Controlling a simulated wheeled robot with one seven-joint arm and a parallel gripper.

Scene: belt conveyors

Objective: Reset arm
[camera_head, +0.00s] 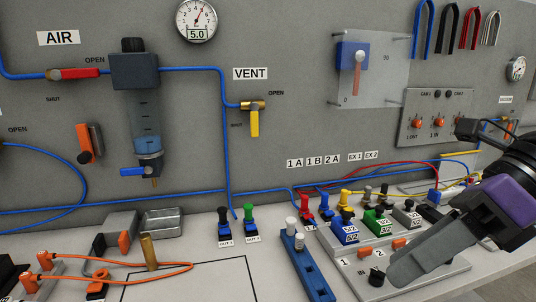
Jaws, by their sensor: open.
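My gripper (402,266) reaches in from the right edge with its dark wrist and purple block. Its grey finger points down and left, over the right part of the bench and in front of a grey panel marked 1 and 2. The jaws are open, and I see nothing held. The second finger cannot be made out clearly. The rest of the arm is outside the picture on the right.
Coloured valve blocks (345,233) with hoses stand just behind and left of the gripper. A blue rail (305,265) with white-topped pegs lies left. An orange cable (130,266) and brass peg (149,252) are farther left. A grey panel wall (290,80) rises behind.

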